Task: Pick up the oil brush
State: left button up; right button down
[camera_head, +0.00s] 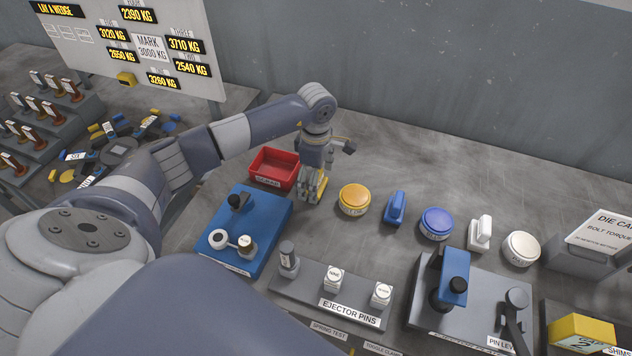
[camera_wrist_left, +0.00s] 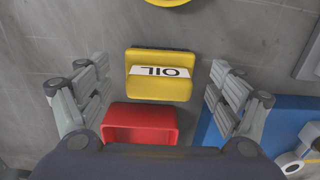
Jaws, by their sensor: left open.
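The oil brush is a yellow block with a white OIL label; in the left wrist view the oil brush (camera_wrist_left: 158,88) lies between and ahead of my left gripper's fingers. In the head view the yellow oil brush (camera_head: 321,187) is partly hidden by the fingers. My left gripper (camera_head: 312,196) points down over it. In the wrist view my left gripper (camera_wrist_left: 158,98) is open, with a gap on both sides of the brush and no visible contact. I cannot tell the exact height between fingers and brush. My right gripper is not in view.
A red tray (camera_head: 257,174) stands close on the left of the gripper. A blue plate (camera_head: 262,235) lies in front. The ejector pin rack (camera_head: 300,296) is nearer. Bare table lies behind.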

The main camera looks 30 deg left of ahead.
pick_arm(q)
jog(key=shift+f, duration=0.15)
jog(key=shift+w, duration=0.1)
jog(key=c, duration=1.2)
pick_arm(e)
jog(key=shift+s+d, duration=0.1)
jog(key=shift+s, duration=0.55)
